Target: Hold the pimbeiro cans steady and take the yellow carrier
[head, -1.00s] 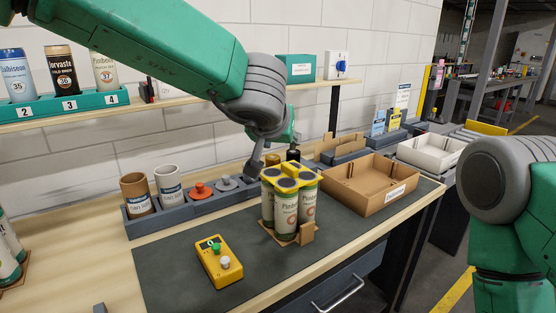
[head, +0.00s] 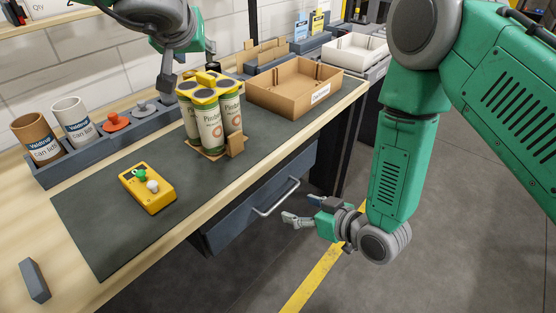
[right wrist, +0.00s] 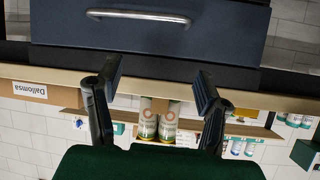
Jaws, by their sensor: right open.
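The pimbeiro cans (head: 210,125) stand upright in a cluster on a small cardboard base on the dark mat. The yellow carrier (head: 205,97) sits across their tops, with dark round tops showing through it. My left gripper (head: 178,80) is at the back left of the cluster, close to the carrier. Its grip and any contact are unclear. My right gripper (head: 301,208) is open and empty, low in front of the bench, right of the drawer handle. In the right wrist view its fingers (right wrist: 158,80) are spread, with two cans (right wrist: 158,122) seen beyond, upside down.
A blue drawer with a metal handle (head: 276,197) lies under the bench edge, near my right gripper. A yellow button box (head: 147,187) is on the mat. An open cardboard box (head: 294,95) stands right of the cans. Floor space is free at lower right.

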